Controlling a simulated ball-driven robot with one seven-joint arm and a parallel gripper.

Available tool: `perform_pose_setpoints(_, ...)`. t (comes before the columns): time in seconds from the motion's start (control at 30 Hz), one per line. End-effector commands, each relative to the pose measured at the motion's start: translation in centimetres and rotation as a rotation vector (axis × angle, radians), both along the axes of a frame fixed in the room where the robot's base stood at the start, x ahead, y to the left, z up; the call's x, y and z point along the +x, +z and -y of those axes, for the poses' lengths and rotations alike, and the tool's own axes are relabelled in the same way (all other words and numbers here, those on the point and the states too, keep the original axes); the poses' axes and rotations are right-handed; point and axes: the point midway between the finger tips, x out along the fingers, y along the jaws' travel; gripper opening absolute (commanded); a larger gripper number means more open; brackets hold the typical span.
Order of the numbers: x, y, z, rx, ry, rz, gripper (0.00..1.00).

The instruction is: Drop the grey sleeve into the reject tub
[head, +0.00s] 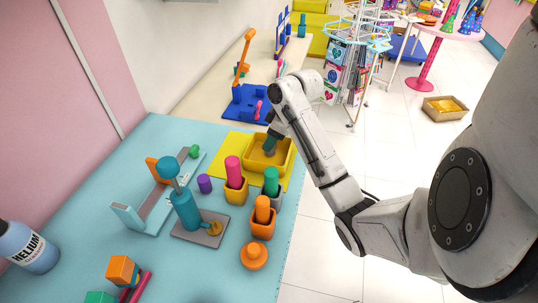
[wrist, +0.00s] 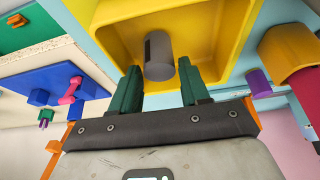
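My gripper (head: 272,137) is over the yellow reject tub (head: 287,160), pointing down into it. In the wrist view its two green fingers (wrist: 159,72) are on either side of the near end of the grey sleeve (wrist: 158,50), which appears gripped at the fingertips. The sleeve (head: 269,148) extends down from the fingers, inside the tub's outline. The tub's floor and walls (wrist: 235,30) surround it in the wrist view. I cannot tell whether the sleeve's lower end touches the tub floor.
The tub stands on a yellow mat (head: 228,141) on the blue table (head: 110,180).

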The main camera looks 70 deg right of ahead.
Motion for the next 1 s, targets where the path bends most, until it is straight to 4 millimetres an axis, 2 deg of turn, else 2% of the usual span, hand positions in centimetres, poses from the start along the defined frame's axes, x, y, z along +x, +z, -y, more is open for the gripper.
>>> perform_pose_setpoints(0.03, 0.0, 0.0, 0.0, 0.000, 0.000, 0.000, 0.51)
perform_pose_setpoints(0.2, 0.0, 0.0, 0.0, 0.000, 0.000, 0.000, 0.66)
perform_pose_setpoints(0.43, 0.0, 0.0, 0.0, 0.000, 0.000, 0.000, 0.66)
perform_pose_setpoints(0.57, -0.3, 0.8, 0.1, -0.001, 0.000, 0.002, 0.66)
perform_pose_setpoints(0.67, -0.8, 2.2, 0.1, -0.003, 0.001, 0.003, 0.66)
perform_pose_setpoints(0.87, -2.5, 6.5, 0.2, -0.001, -0.002, 0.000, 0.66)
perform_pose_setpoints(1.0, -3.2, 8.1, 0.2, -0.001, -0.001, 0.000, 0.66)
